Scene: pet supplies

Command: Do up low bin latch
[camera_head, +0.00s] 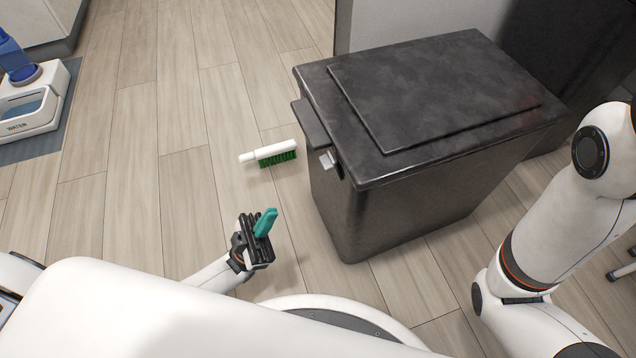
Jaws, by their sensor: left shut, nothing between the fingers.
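A dark grey, nearly black bin (345,214) stands on the floor right of centre, its lid (450,85) lying down on it. On the bin's left side a dark flap (311,125) sticks out by the lid's edge. A small metal latch (329,159) shows just below the flap. I cannot tell whether the latch is fastened. My left gripper (266,222) is left of the bin and nearer to me, apart from it, with its teal fingers together and empty. My right arm shows at the right, but its gripper is out of view.
A white brush with green bristles (276,157) lies on the floor left of the bin. A white water dispenser (30,112) stands on a grey mat (62,135) at the far left. Dark furniture stands behind the bin.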

